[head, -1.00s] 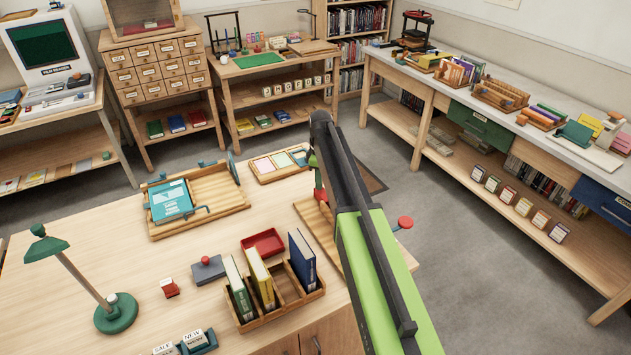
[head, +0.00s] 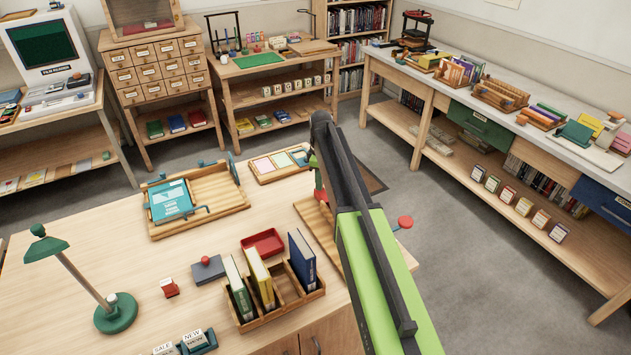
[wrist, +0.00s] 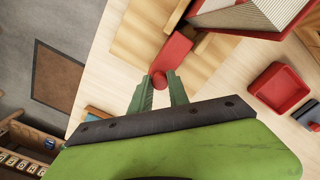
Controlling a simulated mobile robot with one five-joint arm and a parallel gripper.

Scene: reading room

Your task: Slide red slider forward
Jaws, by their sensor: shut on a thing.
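In the wrist view, the green fingers of my gripper (wrist: 165,95) stand on either side of the round end of a red slider (wrist: 172,55) and are shut on it. The slider's flat red bar runs away from the fingertips over a wooden board (wrist: 130,50). In the head view, my arm hides most of this board (head: 318,222) and what is on it. A small red part (head: 319,186) shows beside my arm there. A round red knob (head: 405,222) shows to its right; I cannot tell what it belongs to.
A red tray (head: 263,243) and a wooden rack with upright books (head: 285,297) stand left of my arm. A wooden tray with a teal book (head: 205,210) and a colour-card tray (head: 270,170) lie farther back. A green lamp (head: 115,312) stands at the left.

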